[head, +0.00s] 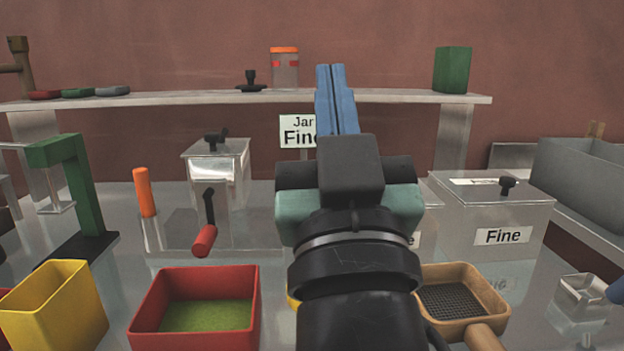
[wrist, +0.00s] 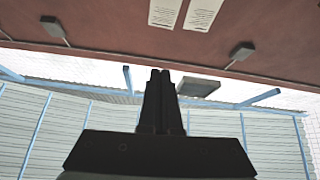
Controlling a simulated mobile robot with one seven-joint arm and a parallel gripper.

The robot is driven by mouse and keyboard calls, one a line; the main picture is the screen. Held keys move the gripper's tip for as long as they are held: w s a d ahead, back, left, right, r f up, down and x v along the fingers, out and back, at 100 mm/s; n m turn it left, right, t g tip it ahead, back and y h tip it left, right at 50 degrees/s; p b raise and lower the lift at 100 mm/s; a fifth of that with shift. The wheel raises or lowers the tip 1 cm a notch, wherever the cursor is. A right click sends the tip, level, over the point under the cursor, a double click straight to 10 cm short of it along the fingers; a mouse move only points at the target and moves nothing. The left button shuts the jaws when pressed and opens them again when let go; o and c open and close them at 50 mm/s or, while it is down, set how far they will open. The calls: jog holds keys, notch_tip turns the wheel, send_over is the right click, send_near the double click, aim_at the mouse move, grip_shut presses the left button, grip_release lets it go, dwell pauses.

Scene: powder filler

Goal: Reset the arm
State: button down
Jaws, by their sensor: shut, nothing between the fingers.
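My gripper (head: 330,68) is raised in the middle of the head view, its blue fingers pointing up and pressed together with nothing between them. It stands clear above the table, in front of the shelf, and touches nothing that I can see. My black wrist and forearm rise from the bottom of the picture and hide part of the table behind. In the wrist view the gripper (wrist: 160,75) shows as a dark closed pair of fingers against the upper wall and ceiling.
A shelf (head: 400,98) runs behind, bearing a jar with an orange lid (head: 285,70) and a green block (head: 453,70). On the table are a red bin (head: 145,318), a yellow bin (head: 50,318), a wooden sieve (head: 490,305), a green stand (head: 80,190) and a box labelled Fine (head: 480,215).

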jog(key=s+a+r+m+t, duration=0.1)
jog(key=s+a+r+t, duration=0.15)
jog(key=s+r, duration=0.45)
notch_tip(320, 180, up, 22)
jog(key=p, duration=2.4)
jog(key=shift+s+d+r+h, duration=0.2)
jog(key=shift+d+h, duration=0.1)
jog(key=shift+h, duration=0.1)
